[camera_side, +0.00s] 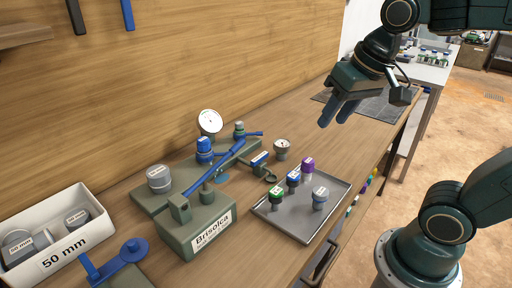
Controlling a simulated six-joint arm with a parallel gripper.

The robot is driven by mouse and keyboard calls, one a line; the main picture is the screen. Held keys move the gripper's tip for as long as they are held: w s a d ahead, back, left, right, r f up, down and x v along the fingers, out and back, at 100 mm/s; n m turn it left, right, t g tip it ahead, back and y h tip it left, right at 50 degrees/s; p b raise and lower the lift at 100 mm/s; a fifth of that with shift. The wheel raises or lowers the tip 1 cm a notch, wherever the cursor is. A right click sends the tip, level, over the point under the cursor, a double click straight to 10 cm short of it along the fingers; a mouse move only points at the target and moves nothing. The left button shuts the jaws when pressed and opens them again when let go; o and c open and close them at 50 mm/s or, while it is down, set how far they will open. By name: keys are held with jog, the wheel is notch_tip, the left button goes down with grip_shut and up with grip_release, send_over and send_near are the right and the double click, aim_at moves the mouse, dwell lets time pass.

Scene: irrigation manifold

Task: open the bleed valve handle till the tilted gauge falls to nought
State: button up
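A manifold plate (150,201) lies on the bench with fittings on it. A white round-faced gauge (210,122) stands tilted at its back; its needle is too small to read. A long blue lever (215,166) slants across the manifold. A short blue handle (252,134) sits by a grey fitting behind, and another short blue piece (260,159) is near the front edge. I cannot tell which is the bleed valve handle. My gripper (334,122) hangs above the bench at the right, well away from the manifold; its two fingers are apart with nothing between them.
A smaller gauge (282,148) stands right of the manifold. A metal tray (318,229) holds several colour-capped fittings. A grey block labelled Brisolca (190,238) stands in front. A white "50 mm" bin (88,235) is at left. A dark mat (385,106) lies bare at the far right.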

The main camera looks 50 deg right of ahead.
jog(key=w+d+f+m+g, duration=0.1)
jog(key=w+d+m+g, duration=0.1)
jog(key=w+m, duration=0.75)
jog(key=m+g, duration=0.2)
jog(key=m, duration=0.3)
send_over(260, 156)
notch_tip(260, 156, down, 8)
jog(key=r, duration=0.1)
jog(key=shift+a+f+n, duration=0.1)
jog(key=shift+f+n, duration=0.15)
jog(key=shift+f, duration=0.15)
notch_tip(260, 156, down, 14)
jog(key=shift+r, duration=0.25)
grip_shut()
